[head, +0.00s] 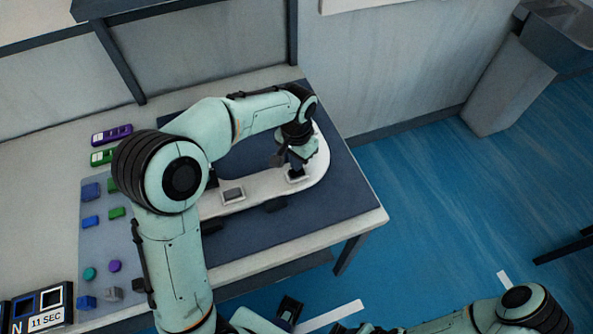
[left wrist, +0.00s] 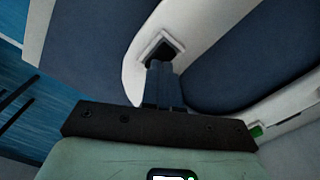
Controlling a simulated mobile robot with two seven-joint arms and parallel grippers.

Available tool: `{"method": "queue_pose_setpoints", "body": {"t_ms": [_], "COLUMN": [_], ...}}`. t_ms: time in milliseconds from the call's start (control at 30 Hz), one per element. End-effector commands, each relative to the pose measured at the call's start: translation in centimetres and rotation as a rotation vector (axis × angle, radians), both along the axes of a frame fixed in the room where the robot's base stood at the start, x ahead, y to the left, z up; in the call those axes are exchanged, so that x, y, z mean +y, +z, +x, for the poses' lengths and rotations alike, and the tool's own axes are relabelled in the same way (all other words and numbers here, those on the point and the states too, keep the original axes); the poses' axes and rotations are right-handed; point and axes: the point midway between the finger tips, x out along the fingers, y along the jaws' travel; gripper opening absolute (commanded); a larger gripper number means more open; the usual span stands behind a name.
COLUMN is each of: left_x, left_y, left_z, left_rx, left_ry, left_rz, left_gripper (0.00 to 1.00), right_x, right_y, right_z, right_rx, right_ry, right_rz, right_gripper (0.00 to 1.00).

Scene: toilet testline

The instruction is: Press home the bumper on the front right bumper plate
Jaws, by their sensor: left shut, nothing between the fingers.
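A white U-shaped toilet seat (head: 262,187) lies on a dark blue mat on the table. My left gripper (head: 296,168) is shut and empty, pointing down at a bumper plate (head: 297,177) near the seat's curved right end. In the left wrist view, the shut fingers (left wrist: 161,78) reach to the edge of this pale square plate (left wrist: 172,39), which has a dark centre. The fingertips overlap the dark bumper there; I cannot tell whether they touch it or how deep it sits. Another plate (head: 233,195) with a grey centre is farther left. My right gripper (head: 290,308) is low, away from the seat.
A blue-grey mat (head: 95,235) at left holds several small blue, green, purple and grey pieces. Purple (head: 112,135) and green (head: 103,156) holders lie behind it. A timer box (head: 40,311) stands at lower left. The mat (head: 345,195) right of the seat is clear.

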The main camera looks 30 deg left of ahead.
Motion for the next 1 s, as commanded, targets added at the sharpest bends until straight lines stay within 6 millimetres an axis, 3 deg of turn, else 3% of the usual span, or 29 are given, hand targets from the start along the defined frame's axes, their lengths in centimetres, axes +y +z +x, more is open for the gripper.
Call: {"method": "queue_pose_setpoints", "body": {"t_ms": [1000], "left_x": [0.0], "left_y": [-1.6], "left_z": [0.0], "left_rx": [0.001], "left_ry": [0.0], "left_rz": [0.0], "left_gripper": [0.0], "right_x": [0.0], "right_y": [-1.0], "right_z": [-0.4], "right_rx": [0.004], "right_ry": [0.0], "right_rz": [0.0], "right_gripper": [0.43]}}
